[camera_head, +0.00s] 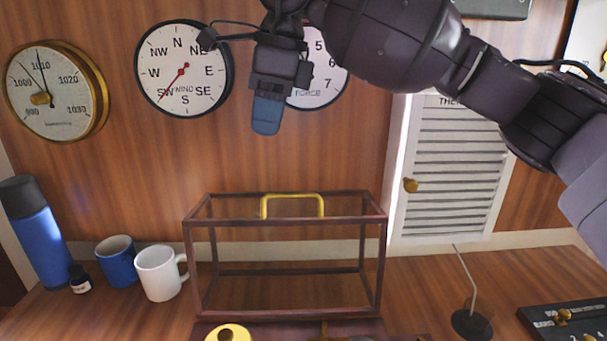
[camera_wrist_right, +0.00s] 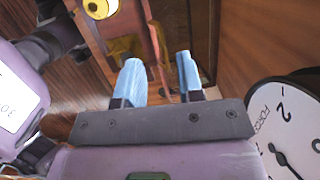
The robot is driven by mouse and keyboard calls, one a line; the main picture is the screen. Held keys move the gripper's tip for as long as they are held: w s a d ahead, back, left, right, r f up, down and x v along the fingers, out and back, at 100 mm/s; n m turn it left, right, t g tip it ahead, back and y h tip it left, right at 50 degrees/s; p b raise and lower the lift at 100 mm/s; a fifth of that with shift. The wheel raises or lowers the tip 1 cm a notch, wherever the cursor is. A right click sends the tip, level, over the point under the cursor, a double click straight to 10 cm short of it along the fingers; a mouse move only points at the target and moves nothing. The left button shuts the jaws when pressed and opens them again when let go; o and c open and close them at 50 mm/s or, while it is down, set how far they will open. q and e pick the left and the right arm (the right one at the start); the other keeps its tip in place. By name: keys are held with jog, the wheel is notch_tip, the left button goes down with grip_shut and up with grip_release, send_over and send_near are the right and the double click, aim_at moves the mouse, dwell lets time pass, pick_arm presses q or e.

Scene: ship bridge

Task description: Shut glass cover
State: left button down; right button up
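The glass cover (camera_head: 190,265) is a clear box with dark reddish-wood edges and a yellow handle (camera_head: 292,198) along its upper part. It stands on the desk just behind a dark base (camera_head: 285,328), whose front is cut off by the picture edge. Wooden edges also show beyond my fingers in the right wrist view (camera_wrist_right: 154,40). My right gripper (camera_head: 267,118) hangs high above the cover, in front of the wall dials and apart from the handle. In the wrist view its blue fingers (camera_wrist_right: 159,68) are spread with nothing held. My left gripper is out of view.
A yellow round part (camera_head: 228,333) sits on the base. A white mug (camera_head: 158,274), blue mug (camera_head: 118,262) and blue flask (camera_head: 38,235) stand left. A thin stand (camera_head: 472,322) and dark panel (camera_head: 565,318) are right. Wall dials (camera_head: 183,70) hang behind.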

jog(key=d+f, duration=0.1)
jog(key=f, duration=0.2)
jog(key=d+f+h, duration=0.1)
jog(key=f, duration=0.3)
jog(key=d+f+h+b, duration=0.1)
jog(key=f, duration=0.3)
jog(key=shift+s+d, duration=0.15)
jog(key=shift+d, duration=0.05)
grip_shut()
dwell(0.3)
